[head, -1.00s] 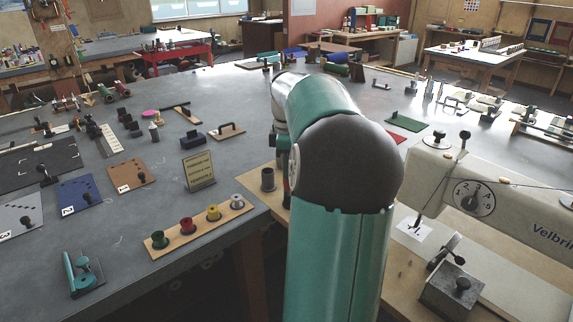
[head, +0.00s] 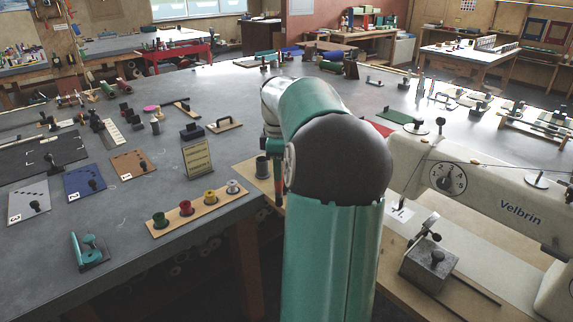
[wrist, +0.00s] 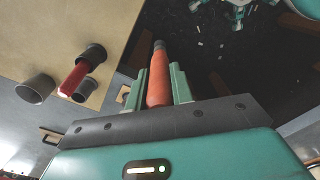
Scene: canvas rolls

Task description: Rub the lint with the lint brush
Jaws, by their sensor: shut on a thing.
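My gripper (wrist: 155,84) is at the bottom middle of the wrist view. Its teal fingers are shut on a slim tool with an orange-red handle (wrist: 159,68) and a dark end pointing away. I cannot tell from its shape whether it is the lint brush; no bristles show.
In the wrist view a dark cup (wrist: 91,54) holds a red-handled tool (wrist: 74,80), beside a grey cup (wrist: 35,90). The head view shows a spool board (head: 197,209), a sign (head: 198,160) and a sewing machine (head: 490,190). Bare grey tabletop (head: 130,205) lies around the left items.

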